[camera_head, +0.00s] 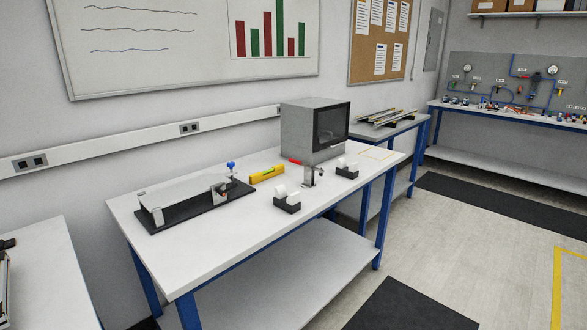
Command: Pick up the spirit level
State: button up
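The spirit level (267,174) is a short yellow bar. It lies on the white workbench (215,239), near the bench's back edge and left of a grey box-shaped machine. It looks unobstructed from this view. My gripper does not show in this view.
Two black holders with white rolls (287,201) (347,170) sit nearer the front edge. Open floor (440,240) lies to the right.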

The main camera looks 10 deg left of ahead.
aim_at(256, 178)
jog(key=i+l+u, duration=0.15)
jog(key=i+u, duration=0.15)
jog(key=i, duration=0.2)
jog(key=i+l+u, duration=0.3)
jog(key=i, duration=0.2)
jog(key=i+l+u, duration=0.4)
jog(key=u, duration=0.3)
jog(key=i+l+u, duration=0.15)
jog(key=u, duration=0.25)
